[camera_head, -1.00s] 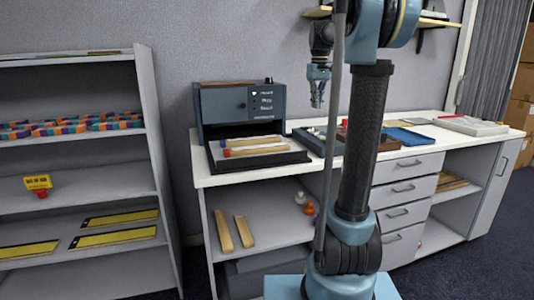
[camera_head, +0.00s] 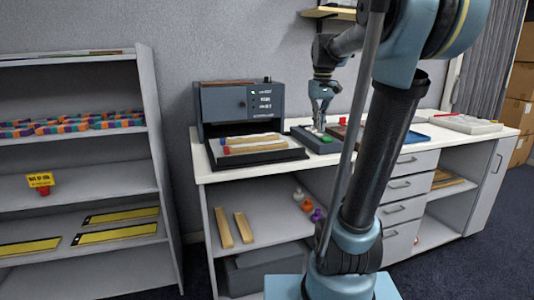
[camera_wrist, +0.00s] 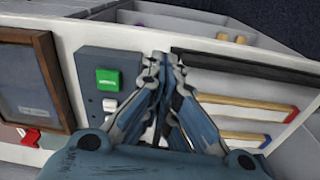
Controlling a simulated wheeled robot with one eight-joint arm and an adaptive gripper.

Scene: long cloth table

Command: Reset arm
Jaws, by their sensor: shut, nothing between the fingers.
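My gripper (camera_head: 321,128) hangs pointing down over the grey panel box (camera_head: 312,141) on the white counter. Its fingers are together with nothing between them. In the wrist view the closed fingertips (camera_wrist: 164,62) show between the panel box with its green button (camera_wrist: 108,80) and the dark tray with wooden sticks. I cannot tell from these views whether the fingertips touch the box. My arm crosses in front of the counter and hides part of it.
A dark grey machine (camera_head: 239,102) stands on the counter, with red- and blue-ended sticks (camera_head: 254,147) on the tray before it. A blue tray (camera_head: 415,137) and a pale tray (camera_head: 466,124) lie right. A grey shelf unit (camera_head: 156,150) stands left.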

